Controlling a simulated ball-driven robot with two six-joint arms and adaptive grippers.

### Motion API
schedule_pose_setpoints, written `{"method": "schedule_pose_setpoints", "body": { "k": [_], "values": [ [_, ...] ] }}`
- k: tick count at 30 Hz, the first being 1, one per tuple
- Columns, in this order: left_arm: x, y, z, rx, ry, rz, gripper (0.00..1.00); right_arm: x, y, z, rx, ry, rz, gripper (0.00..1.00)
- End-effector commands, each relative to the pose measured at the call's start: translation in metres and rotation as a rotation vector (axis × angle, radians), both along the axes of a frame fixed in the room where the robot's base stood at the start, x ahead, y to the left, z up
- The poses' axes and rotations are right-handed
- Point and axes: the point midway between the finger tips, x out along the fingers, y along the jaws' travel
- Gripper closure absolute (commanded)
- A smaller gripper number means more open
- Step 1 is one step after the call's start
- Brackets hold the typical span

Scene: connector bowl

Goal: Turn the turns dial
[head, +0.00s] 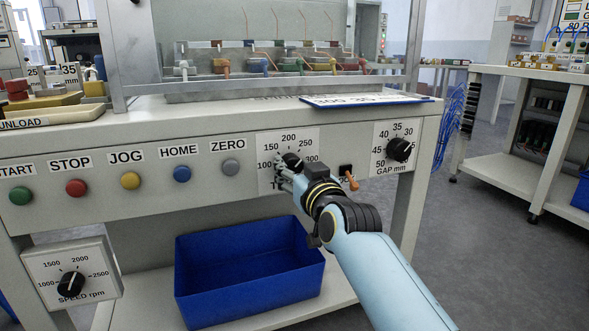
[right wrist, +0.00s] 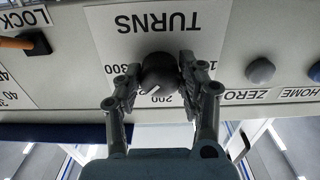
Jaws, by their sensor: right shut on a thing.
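The turns dial (head: 291,160) is a round black knob on a white scale plate (head: 308,140) on the machine's front panel. In the right wrist view the dial (right wrist: 159,73) sits between my right gripper's two fingers (right wrist: 157,85), and they are shut on it from both sides. The plate's TURNS label and numbers look upside down there. The white mark on the knob points roughly toward the 200, which is just below it in that view. In the head view my right gripper (head: 287,174) hides the lower part of the scale. My left gripper is not in view.
The GAP dial (head: 399,150) is to the right, with a small lock lever (head: 350,180) between. The coloured push buttons (head: 131,180) line the panel to the left. The SPEED dial (head: 71,284) is lower left. A blue bin (head: 250,292) stands below.

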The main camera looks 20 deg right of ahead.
Motion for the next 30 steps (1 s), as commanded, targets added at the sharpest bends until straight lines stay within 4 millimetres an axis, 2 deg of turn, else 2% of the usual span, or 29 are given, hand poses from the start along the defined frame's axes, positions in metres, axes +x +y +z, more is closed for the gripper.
{"method": "schedule_pose_setpoints", "body": {
  "k": [6, 11, 15, 21, 30],
  "values": [
    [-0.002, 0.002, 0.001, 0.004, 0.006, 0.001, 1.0, 0.0, 0.0, 0.002, 0.047, 0.002, 0.0, 0.93],
    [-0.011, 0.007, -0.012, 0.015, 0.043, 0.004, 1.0, 0.0, 0.0, 0.003, 0.135, 0.005, 0.0, 0.93],
    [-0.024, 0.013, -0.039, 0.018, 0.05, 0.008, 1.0, 0.0, 0.0, 0.003, 0.247, 0.008, 0.0, 0.93],
    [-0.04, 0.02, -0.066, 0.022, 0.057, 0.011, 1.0, 0.0, 0.001, 0.002, 0.421, 0.014, 0.0, 0.93],
    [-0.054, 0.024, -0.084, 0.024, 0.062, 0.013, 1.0, 0.0, 0.001, 0.0, 0.644, 0.023, 0.0, 0.93]
  ]
}}
